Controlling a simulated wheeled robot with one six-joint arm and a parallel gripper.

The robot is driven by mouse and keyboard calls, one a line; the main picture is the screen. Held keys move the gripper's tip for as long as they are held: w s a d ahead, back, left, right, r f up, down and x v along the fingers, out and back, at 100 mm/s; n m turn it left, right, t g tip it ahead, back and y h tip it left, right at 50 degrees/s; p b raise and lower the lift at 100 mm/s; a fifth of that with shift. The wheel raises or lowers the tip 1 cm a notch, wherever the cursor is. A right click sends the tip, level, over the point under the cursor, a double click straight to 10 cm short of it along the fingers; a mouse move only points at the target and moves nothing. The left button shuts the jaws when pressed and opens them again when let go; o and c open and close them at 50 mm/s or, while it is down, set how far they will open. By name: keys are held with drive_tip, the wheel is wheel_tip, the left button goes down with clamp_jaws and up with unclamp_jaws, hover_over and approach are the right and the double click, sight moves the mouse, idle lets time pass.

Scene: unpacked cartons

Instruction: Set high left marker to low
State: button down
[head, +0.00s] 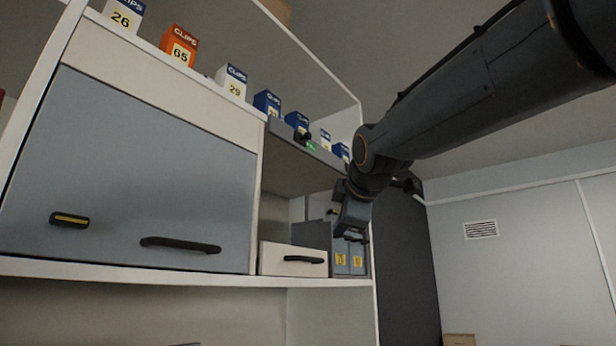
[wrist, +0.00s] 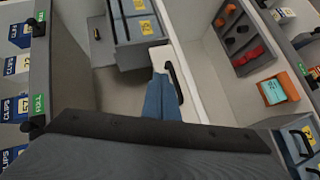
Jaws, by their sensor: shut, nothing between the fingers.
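Small green markers sit on the grey shelf lip. In the head view a green marker (head: 311,147) shows below a black knob (head: 302,135). I cannot tell which of these is the high left marker. My gripper (head: 347,230) hangs in front of the grey binders, below and right of that shelf lip. In the wrist view its blue fingers (wrist: 160,98) are shut and empty, over the white drawer front.
A grey cabinet door (head: 140,170) with a black handle and a yellow-and-black tag (head: 69,219) fills the left. Clips boxes (head: 179,46) line the top shelf. Free room lies right of the shelving.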

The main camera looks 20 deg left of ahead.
drive_tip(key=s+a+r+n+t+y, duration=0.1)
drive_tip(key=s+r, duration=0.3)
drive_tip(key=r, duration=0.4)
drive_tip(key=s+a+r+n+t+y, duration=0.1)
drive_tip(key=s+r+n, duration=0.2)
drive_tip(key=r, duration=0.5)
drive_tip(key=s+a+r+n+y, duration=0.1)
drive_tip(key=s+r, duration=0.3)
drive_tip(key=r, duration=0.4)
drive_tip(key=shift+s+a+n+t+y, duration=0.2)
drive_tip(key=shift+s+n+t+y, duration=0.15)
drive_tip(key=shift+n+y, duration=0.2)
drive_tip(key=shift+w+r, duration=0.1)
drive_tip(key=shift+w, duration=0.05)
drive_tip(key=p, duration=0.7)
approach(305, 137)
drive_tip(key=s+a+f+x, duration=0.1)
drive_tip(key=x, duration=0.4)
drive_tip(key=shift+w+r, duration=0.6)
drive_tip(key=shift+r, duration=0.1)
